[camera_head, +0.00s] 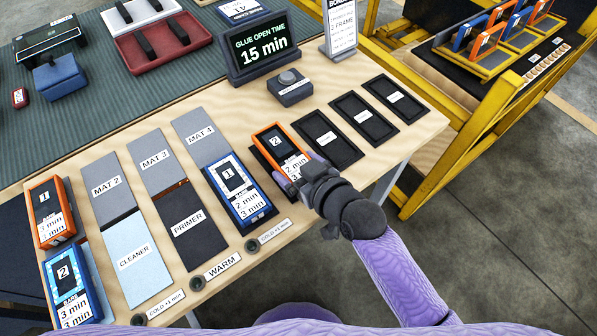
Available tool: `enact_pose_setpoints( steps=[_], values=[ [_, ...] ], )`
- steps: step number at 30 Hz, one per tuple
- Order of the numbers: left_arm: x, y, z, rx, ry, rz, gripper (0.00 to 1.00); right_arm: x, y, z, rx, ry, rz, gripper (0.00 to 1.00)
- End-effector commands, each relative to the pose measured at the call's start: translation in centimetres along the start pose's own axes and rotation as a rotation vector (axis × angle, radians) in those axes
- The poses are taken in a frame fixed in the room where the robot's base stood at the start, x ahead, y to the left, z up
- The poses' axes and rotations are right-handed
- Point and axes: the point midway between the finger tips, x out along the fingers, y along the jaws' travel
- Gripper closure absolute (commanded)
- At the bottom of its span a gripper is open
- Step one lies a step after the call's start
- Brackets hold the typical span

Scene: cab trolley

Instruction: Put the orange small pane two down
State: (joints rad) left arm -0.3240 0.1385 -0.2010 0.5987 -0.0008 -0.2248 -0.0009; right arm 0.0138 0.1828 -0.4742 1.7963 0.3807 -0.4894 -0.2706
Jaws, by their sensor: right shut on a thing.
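The orange small pane two (274,141) has an orange frame, a dark patch marked 2 and a white label reading 2 min and 3 min. It is over a black tray in the row on the wooden bench, beside the blue pane one. My right gripper (297,179) is shut on its near right end, and the fingers hide that corner. I cannot tell whether the pane rests in the tray or is just above it. My left gripper is not in view.
The blue pane one (238,190) stands close on the left. Empty black trays (331,140) lie to the right. An orange pane one (47,212) and a blue pane two (72,288) are at far left. A button box (290,87) and timer sign (262,48) stand behind.

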Motion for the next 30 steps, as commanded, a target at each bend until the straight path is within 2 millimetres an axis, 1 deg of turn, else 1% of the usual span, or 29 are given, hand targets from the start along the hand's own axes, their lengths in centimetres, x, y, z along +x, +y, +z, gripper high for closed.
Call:
enact_pose_setpoints(
  steps=[1,2,7,11,12,13,19,22,26,30],
  values=[
    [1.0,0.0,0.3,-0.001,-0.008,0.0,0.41,0.6,0.0,1.4,0.003,-0.003,-0.001,0.82],
    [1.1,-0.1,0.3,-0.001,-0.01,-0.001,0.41,0.7,0.0,1.6,0.003,-0.002,-0.001,0.82],
    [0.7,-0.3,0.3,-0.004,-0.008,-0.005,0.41,0.5,0.0,1.1,0.001,0.001,0.0,0.82],
    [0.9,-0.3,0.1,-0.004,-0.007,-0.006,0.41,0.6,0.0,1.5,0.001,0.0,0.0,0.82],
    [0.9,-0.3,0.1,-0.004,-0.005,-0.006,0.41,0.6,0.0,1.5,0.001,-0.001,0.0,0.05],
    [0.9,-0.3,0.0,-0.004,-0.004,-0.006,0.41,0.6,0.0,1.5,0.001,-0.001,0.0,0.0],
    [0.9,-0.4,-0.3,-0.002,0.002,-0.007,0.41,0.6,0.0,1.4,0.001,0.0,0.0,0.0],
    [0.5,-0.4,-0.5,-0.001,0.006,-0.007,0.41,0.2,0.0,1.0,0.0,0.0,0.0,0.0],
    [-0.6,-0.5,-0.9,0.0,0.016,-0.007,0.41,-2.0,0.0,0.9,-0.001,-0.002,0.0,0.0],
    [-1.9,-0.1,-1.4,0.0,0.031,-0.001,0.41,-5.2,0.0,0.9,-0.002,-0.003,-0.001,0.0]
  ],
)
